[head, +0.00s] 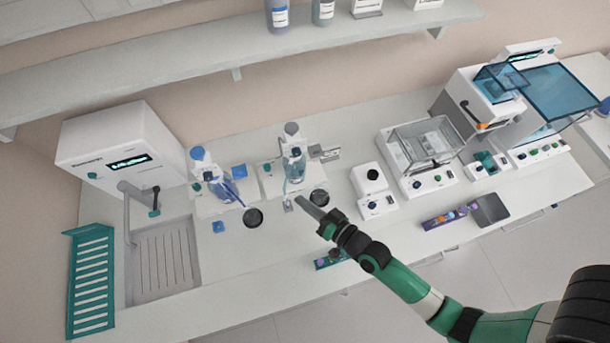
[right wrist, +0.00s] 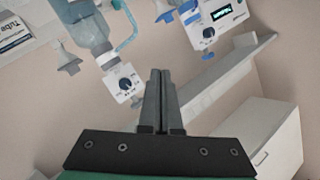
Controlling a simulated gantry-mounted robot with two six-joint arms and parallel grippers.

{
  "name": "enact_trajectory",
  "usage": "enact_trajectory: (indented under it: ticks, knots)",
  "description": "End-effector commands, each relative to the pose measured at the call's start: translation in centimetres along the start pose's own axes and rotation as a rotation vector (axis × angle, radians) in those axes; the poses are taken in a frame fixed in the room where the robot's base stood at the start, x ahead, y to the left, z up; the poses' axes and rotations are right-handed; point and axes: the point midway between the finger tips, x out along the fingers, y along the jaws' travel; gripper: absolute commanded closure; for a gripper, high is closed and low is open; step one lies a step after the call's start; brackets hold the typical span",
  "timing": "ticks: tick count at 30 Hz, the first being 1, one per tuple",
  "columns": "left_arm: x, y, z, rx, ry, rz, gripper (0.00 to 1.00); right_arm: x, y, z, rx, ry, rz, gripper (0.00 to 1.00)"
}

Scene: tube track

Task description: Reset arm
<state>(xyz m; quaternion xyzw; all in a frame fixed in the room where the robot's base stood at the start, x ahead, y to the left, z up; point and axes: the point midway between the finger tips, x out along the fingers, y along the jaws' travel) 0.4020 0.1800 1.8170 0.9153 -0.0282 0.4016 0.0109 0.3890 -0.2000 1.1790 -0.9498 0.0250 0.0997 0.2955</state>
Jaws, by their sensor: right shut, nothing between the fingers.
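My right arm comes in from the lower right in the head view, green with black joints. Its gripper (head: 307,206) is over the front middle of the bench, close to the dark round pad below the middle bottle station. The right wrist view shows the same gripper (right wrist: 160,75) with its two grey fingers together and nothing between them. My left gripper is not in the head view.
A bench (head: 290,255) carries a sink (head: 165,262), a teal rack (head: 90,280), two bottle stations with a blue bottle (head: 218,185) and a clear bottle (head: 294,165), a glass-sided balance (head: 420,150) and a purple tube rack (head: 447,217). A shelf (head: 180,85) runs above. Another small rack (head: 328,260) lies partly behind my arm.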

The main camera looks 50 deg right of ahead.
Motion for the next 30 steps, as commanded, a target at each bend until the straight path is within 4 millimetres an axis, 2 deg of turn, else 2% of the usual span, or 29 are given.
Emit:
enact_trajectory:
  ticks: [1,3,23,26,29,30]
  knots:
    - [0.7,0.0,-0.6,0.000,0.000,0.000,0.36,-0.3,-0.5,-0.1,-0.001,-0.004,-0.002,1.00]
    - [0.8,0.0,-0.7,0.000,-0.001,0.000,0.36,-0.5,-0.5,0.1,-0.001,-0.003,-0.004,1.00]
    - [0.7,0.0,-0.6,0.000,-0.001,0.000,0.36,-0.3,-0.6,0.2,-0.001,0.003,-0.009,1.00]
    - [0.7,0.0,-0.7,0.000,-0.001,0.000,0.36,1.1,-1.9,-1.6,-0.002,0.040,-0.037,1.00]
    - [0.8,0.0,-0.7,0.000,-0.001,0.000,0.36,3.8,-5.1,-5.9,-0.003,0.127,-0.101,1.00]
    - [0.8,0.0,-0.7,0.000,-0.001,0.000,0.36,4.8,-6.9,-8.3,-0.006,0.177,-0.137,1.00]
